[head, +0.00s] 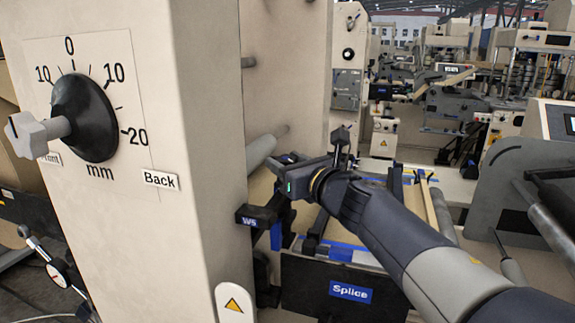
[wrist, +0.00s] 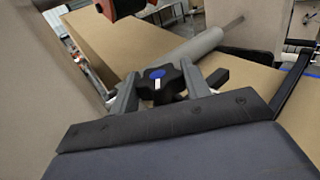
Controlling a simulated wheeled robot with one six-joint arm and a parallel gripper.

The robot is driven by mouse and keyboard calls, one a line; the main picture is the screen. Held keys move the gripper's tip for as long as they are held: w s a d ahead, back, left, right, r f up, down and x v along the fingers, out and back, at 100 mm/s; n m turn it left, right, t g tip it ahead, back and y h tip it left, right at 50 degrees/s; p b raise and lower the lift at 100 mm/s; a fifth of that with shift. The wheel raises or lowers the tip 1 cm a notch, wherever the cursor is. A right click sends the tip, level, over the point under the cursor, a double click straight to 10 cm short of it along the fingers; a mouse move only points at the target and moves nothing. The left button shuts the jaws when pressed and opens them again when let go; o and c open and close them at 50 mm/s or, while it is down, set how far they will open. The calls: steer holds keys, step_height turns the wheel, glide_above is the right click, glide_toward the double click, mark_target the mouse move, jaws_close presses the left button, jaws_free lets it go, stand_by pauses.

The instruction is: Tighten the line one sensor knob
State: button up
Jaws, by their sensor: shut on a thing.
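In the wrist view, a black lobed knob (wrist: 171,76) with a blue cap and a white mark sits between the two grey fingers of my gripper (wrist: 161,84). The fingers are shut on its sides. No label naming the knob can be read there. In the head view my gripper (head: 275,188) is beside the right side of the pale machine column, above the splice table. The knob cannot be made out in that view, hidden by the gripper and arm.
The pale column (head: 215,150) bears a large dial (head: 87,118) with a grey handle (head: 36,134). A black block marked WS (head: 249,221) is just below my gripper. A Splice panel (head: 320,290) is lower. A grey roller (wrist: 205,45) and brown web (wrist: 130,40) lie behind the knob.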

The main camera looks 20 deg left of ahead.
steer(key=t+b, duration=0.1)
steer(key=m+t+h+b, duration=0.1)
steer(key=b, duration=0.1)
steer(key=shift+s+a+f+m, duration=0.1)
steer(key=shift+s+f+m, duration=0.05)
steer(key=shift+f+m, duration=0.15)
steer(key=m+t+h+b, duration=0.2)
steer(key=h, duration=0.1)
steer(key=shift+a+r+t, duration=0.1)
steer(key=shift+t, duration=0.3)
steer(key=m+h, duration=0.1)
steer(key=m+t+h+b, duration=0.1)
steer(key=m+t+h, duration=0.1)
steer(key=shift+r+h, duration=0.25)
steer(key=shift+h, duration=0.05)
steer(key=shift+r+m+t+h, duration=0.1)
steer(key=shift+m+t+h, duration=0.5)
steer(key=shift+h, duration=0.4)
steer(key=shift+r, duration=0.15)
steer(key=o, duration=0.8)
steer(key=shift+o, duration=0.6)
steer(key=shift+f, duration=0.2)
